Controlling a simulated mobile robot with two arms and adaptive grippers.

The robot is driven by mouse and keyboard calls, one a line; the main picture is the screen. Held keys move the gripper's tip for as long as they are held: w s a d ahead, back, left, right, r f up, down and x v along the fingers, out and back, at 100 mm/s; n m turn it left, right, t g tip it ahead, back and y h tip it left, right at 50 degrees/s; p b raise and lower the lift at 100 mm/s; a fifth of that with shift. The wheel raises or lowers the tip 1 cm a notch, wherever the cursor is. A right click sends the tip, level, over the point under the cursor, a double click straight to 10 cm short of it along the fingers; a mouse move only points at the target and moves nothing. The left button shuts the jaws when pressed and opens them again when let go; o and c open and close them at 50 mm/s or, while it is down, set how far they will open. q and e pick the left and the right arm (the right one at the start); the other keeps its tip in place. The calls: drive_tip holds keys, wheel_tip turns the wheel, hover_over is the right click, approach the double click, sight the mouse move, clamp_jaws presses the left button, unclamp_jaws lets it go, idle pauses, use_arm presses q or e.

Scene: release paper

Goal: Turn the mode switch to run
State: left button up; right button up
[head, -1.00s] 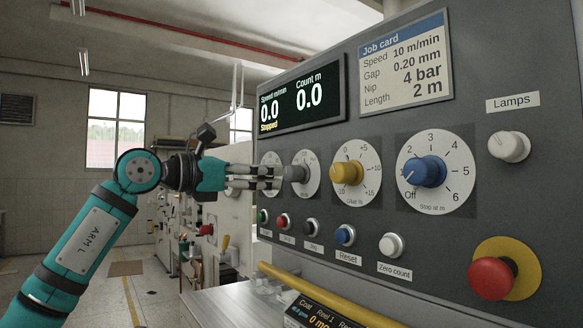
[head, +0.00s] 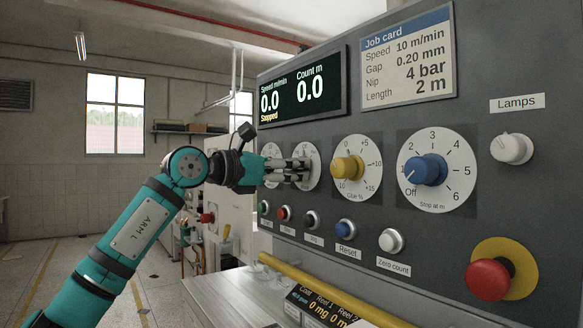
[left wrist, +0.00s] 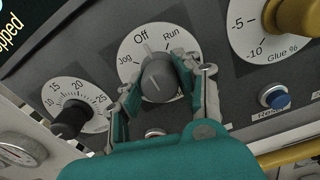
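The mode switch is a grey knob (left wrist: 158,78) on a white dial marked Jog, Off and Run in the left wrist view. Off is at the dial's top, Run to its right, Jog to its left. In the head view the mode dial (head: 313,158) is partly covered by my fingers. My left gripper (head: 305,170) is at the knob, with one finger on each side of it in the left wrist view (left wrist: 158,84). The fingers appear open around the knob; firm contact cannot be made out. My right gripper is not in view.
The yellow glue knob (head: 346,168) and blue stop knob (head: 425,171) are to the right. A black knob (left wrist: 70,122) is on the left. Push buttons, including the blue Reset (head: 345,231), line up below. A red emergency button (head: 489,279) and yellow rail (head: 330,291) are lower.

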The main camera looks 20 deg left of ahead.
use_arm(q)
drive_tip(key=c, duration=0.6)
drive_tip(key=shift+o, duration=0.2)
drive_tip(key=shift+m, duration=0.4)
drive_tip(key=m+p, duration=0.2)
drive_tip(key=m, duration=0.1)
drive_tip(key=shift+r+m, duration=0.1)
drive_tip(key=shift+m, duration=0.3)
drive_tip(key=shift+m+p, duration=0.55)
drive_tip(key=shift+m, duration=1.65)
drive_tip(key=o, duration=1.2)
drive_tip(key=shift+c, duration=0.2)
